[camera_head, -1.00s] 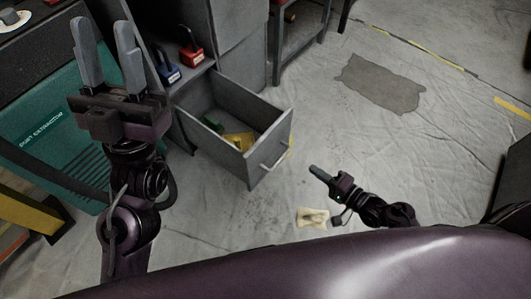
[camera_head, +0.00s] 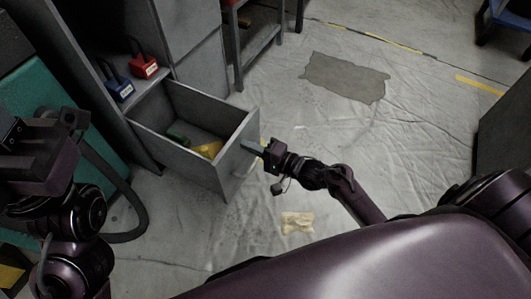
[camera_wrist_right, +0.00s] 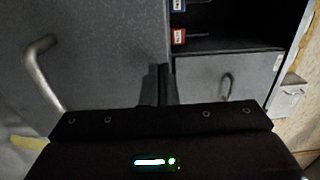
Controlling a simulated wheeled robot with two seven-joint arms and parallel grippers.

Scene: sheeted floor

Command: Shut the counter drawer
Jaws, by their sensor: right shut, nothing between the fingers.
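The grey counter drawer (camera_head: 178,158) stands open in the head view, pulled out from the cabinet. A green item (camera_head: 178,139) and a yellow item (camera_head: 209,149) lie inside it. In the right wrist view its front panel (camera_wrist_right: 100,50) fills the left side, with the bar handle (camera_wrist_right: 40,72) at far left. My right gripper (camera_head: 249,146) is shut and empty, its fingertips at the drawer's front panel; contact cannot be told. Its fingers (camera_wrist_right: 161,84) also show in the wrist view, beside the panel's right edge. My left gripper (camera_head: 40,150) is partly cut off at the left edge; its fingertips are hidden.
A blue padlock (camera_head: 119,88) and a red padlock (camera_head: 144,66) sit on the shelf by the drawer. A pale yellowish piece (camera_head: 297,223) lies on the sheeted floor. A dark patch (camera_head: 345,77) marks the floor farther back. The floor right of the drawer is mostly clear.

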